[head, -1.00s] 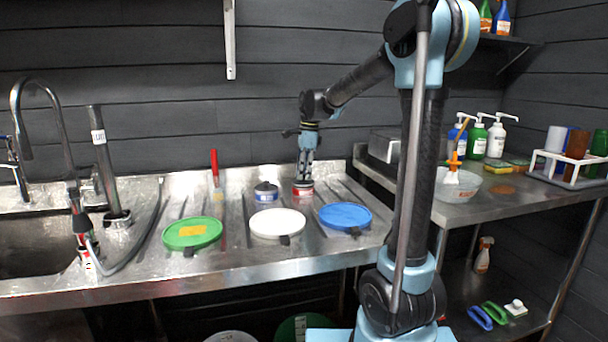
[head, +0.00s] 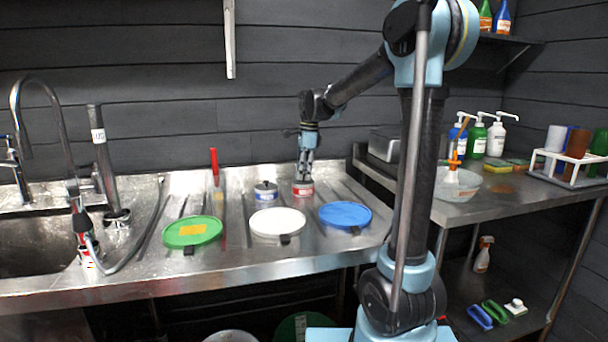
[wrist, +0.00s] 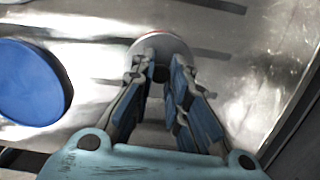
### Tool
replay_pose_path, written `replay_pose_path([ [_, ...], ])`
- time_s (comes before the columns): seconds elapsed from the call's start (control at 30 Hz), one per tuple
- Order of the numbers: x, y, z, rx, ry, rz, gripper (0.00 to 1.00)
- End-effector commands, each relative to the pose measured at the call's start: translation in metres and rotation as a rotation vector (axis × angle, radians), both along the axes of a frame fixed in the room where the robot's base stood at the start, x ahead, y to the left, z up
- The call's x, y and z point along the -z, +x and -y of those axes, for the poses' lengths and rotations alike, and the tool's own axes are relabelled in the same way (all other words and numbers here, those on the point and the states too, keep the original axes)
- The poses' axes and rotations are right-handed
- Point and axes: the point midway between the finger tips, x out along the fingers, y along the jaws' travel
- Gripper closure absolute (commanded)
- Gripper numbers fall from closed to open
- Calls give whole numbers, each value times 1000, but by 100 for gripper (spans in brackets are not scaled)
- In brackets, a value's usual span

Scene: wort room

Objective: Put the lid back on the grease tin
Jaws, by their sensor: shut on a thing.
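A short tin with a red band (head: 303,190) stands on the steel drainboard, directly below my gripper (head: 304,177). In the wrist view my gripper (wrist: 164,66) points down with its fingers closed on a small dark knob on a round silver lid (wrist: 178,43). The lid is over the red-banded tin and appears level; I cannot tell whether it is fully seated. A second tin with a blue band (head: 265,193) stands just left, with a dark-knobbed lid on it. I cannot read which tin holds grease.
A red-handled brush (head: 215,170) stands at the left. The sink and tap (head: 50,100) are further left. A side bench (head: 480,210) holds bottles and a bowl.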

Motion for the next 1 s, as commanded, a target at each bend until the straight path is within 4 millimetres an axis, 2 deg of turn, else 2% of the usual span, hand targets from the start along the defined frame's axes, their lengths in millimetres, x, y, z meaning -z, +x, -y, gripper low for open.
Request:
replay_pose_path([
  [0.17,0,0,0,0,0,0,100],
  [0.2,0,0,0,0,0,0,81],
  [0.3,0,0,0,0,0,0,62],
  [0.53,0,0,0,0,0,0,62],
  [0.6,0,0,0,0,0,0,49],
  [0.67,0,0,0,0,0,0,42],
  [1.0,-1,0,0,0,0,0,42],
])
